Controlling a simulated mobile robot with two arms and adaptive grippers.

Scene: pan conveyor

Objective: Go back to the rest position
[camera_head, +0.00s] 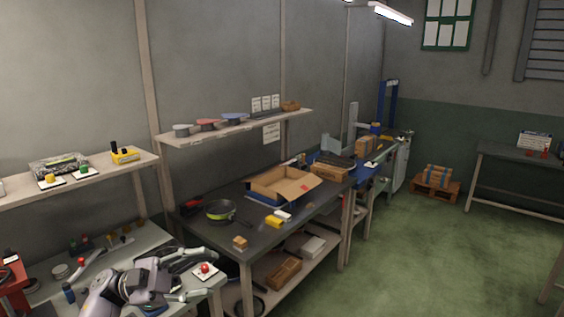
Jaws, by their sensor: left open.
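My left gripper (208,278) is low in the head view, at the end of my grey and white arm coming in from the lower left. Its two fingers are spread apart, and I see nothing held between them. A red button on a white plate (206,269) shows by the fingertips, at the right end of the near bench; I cannot tell whether they touch it. My right gripper is not in view.
The near bench (150,236) holds small tools. Wall shelves (225,131) run above.

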